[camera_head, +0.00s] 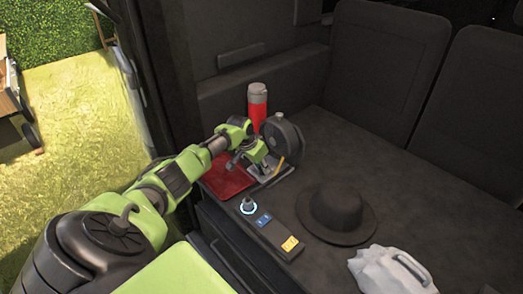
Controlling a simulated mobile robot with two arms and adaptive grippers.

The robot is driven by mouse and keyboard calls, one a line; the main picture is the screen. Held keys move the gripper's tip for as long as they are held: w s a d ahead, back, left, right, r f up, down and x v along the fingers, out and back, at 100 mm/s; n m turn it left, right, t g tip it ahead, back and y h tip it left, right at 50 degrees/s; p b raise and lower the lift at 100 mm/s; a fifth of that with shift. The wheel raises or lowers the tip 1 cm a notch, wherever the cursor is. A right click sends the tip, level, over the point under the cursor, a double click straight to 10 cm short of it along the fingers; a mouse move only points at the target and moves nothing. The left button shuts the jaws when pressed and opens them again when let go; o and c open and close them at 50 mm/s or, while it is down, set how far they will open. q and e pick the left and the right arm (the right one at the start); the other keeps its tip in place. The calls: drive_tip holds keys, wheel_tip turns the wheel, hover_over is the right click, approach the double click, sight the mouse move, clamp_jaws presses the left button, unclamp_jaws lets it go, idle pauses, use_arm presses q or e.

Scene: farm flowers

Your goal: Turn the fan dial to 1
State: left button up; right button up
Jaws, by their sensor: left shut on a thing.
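The fan (284,140) is a dark round unit on a pale metal base, standing at the back left of the dark surface. My left arm comes in from the left, and my left gripper (256,166) is at the front of the fan's base. It is shut on the fan dial there. The gripper hides the dial, so its number setting cannot be read. My right gripper is not in view.
A red bottle (257,107) with a grey cap stands behind the fan. A red flat thing (226,179) lies left of it. The right side is clear.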

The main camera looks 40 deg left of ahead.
use_arm(q)
drive_tip(key=o, duration=1.1)
drive_tip(key=v, duration=1.2)
drive_tip(key=shift+f, duration=0.1)
